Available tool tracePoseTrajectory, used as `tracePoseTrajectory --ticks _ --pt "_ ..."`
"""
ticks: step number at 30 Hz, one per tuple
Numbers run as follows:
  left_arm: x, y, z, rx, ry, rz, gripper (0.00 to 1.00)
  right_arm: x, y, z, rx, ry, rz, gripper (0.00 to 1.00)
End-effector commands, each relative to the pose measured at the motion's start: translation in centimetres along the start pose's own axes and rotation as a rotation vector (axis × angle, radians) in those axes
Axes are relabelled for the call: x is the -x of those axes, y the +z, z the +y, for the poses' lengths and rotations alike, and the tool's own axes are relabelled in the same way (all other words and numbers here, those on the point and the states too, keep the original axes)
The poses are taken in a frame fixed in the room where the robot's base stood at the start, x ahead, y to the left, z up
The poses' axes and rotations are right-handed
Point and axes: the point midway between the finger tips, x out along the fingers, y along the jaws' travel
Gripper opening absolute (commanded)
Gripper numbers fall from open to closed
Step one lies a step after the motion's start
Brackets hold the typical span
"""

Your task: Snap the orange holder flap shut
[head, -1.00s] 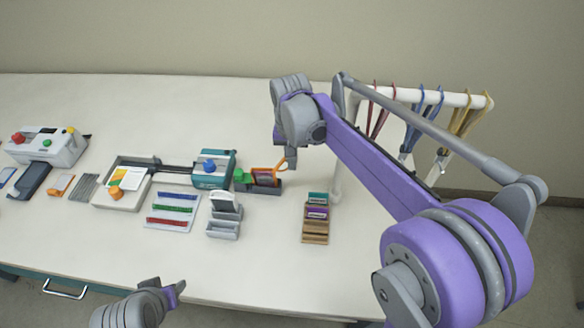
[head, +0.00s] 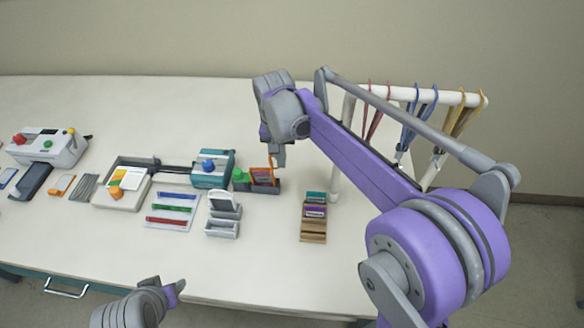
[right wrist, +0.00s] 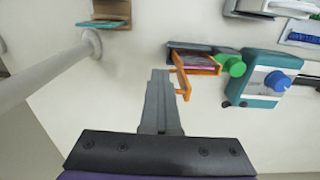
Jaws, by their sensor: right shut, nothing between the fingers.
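The orange flap (head: 271,160) stands up from the small grey holder (head: 266,189), beside my right gripper (head: 278,157). In the right wrist view the flap (right wrist: 183,85) sticks out at an angle from the orange frame (right wrist: 197,62) around a dark red card (right wrist: 190,56). My right gripper (right wrist: 159,78) is shut and empty there, with its tips right next to the flap; I cannot tell whether they touch. A green knob (head: 240,175) sits at the holder's left end. My left gripper (head: 177,288) is at the table's front edge, its jaws unclear.
A teal machine with a blue knob (head: 212,168) stands left of the holder. A grey stand (head: 223,213) and a brown card rack (head: 313,228) are nearer the front. A white rack post (head: 338,165) rises right of my gripper, with lanyards (head: 414,120) hanging above.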

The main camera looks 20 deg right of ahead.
Motion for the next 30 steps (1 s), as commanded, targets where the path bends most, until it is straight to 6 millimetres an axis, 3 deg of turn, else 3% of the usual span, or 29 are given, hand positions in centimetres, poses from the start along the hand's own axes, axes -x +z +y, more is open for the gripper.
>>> tracePoseTrajectory --ticks 1,14,30 --pt "-0.3 0.3 0.0 0.000 0.000 -0.003 0.50 -1.1 0.6 -2.2 0.018 -0.046 -0.005 0.00" --pt "-0.1 0.1 0.0 0.000 0.000 -0.001 0.50 -0.9 0.6 -2.2 0.019 -0.046 -0.005 0.00" --pt "2.1 -2.4 0.0 0.000 0.000 0.022 0.50 3.7 0.4 -1.2 0.016 -0.042 -0.003 0.00"
